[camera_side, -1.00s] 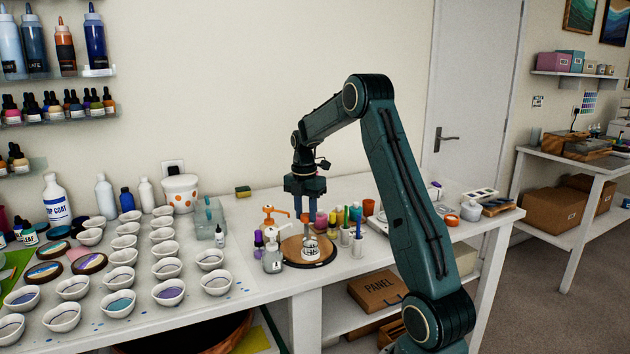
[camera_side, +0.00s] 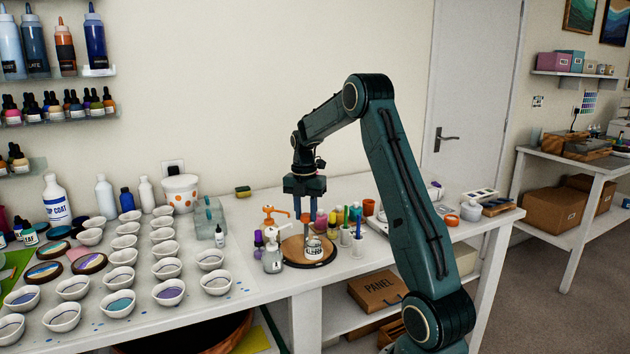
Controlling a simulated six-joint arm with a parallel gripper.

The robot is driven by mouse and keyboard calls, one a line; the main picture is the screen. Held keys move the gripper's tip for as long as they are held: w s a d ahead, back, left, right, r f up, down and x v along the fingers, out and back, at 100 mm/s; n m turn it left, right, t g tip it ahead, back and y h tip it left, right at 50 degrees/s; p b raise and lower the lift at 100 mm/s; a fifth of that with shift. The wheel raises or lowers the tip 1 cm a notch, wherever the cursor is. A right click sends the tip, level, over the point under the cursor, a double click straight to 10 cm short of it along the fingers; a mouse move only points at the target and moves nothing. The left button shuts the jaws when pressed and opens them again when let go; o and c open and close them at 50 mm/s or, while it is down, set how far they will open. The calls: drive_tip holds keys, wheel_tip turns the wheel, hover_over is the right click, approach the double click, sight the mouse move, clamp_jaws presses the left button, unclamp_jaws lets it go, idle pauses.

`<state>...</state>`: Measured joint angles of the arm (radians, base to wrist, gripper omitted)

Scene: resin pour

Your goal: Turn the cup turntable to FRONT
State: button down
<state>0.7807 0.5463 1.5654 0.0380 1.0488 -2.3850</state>
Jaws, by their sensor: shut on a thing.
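The cup turntable (camera_side: 291,254) is a round wooden disc with a dark rim on the white bench. A white cup with dark lettering (camera_side: 314,248) stands on its right part. An upright post with an orange-brown top (camera_side: 306,219) rises behind the cup. My gripper (camera_side: 305,210) points straight down over the turntable, shut on the top of this post. The fingertips are small, and the exact contact is hard to see. The cup's lettering is too small to read, and no FRONT mark can be made out.
Several white bowls (camera_side: 168,268) cover the bench's left part. The bench's front edge lies just before the turntable.

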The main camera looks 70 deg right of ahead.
drive_tip(key=c, duration=1.1)
unclamp_jaws()
drive_tip(key=shift+o, duration=0.2)
drive_tip(key=shift+r, duration=0.1)
wheel_tip(320, 180, up, 14)
drive_tip(key=shift+w, duration=0.2)
drive_tip(key=shift+a, duration=0.1)
